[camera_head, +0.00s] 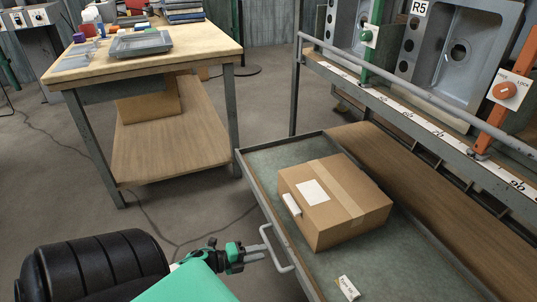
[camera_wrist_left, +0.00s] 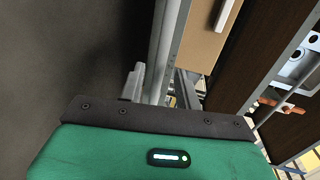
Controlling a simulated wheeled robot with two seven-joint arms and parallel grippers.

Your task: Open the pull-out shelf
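The pull-out shelf (camera_head: 262,186) is a grey metal tray with a raised rim, and it sticks out from the rack's lower level. A light bar handle (camera_head: 279,249) is on its near-left side. My left gripper (camera_head: 265,251) is at this handle; its two fingers look parted. Whether they touch the bar is not clear. In the left wrist view my fingers (camera_wrist_left: 160,88) stand apart, with the shelf's edge (camera_wrist_left: 168,40) beyond them. My right gripper is out of view.
A closed cardboard box (camera_head: 330,222) and a small white tag (camera_head: 348,288) lie on the shelf. A wooden workbench (camera_head: 180,57) stands at the left. The rack's rail (camera_head: 420,85) and upright sinks (camera_head: 470,50) are at the right. Bare floor lies between.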

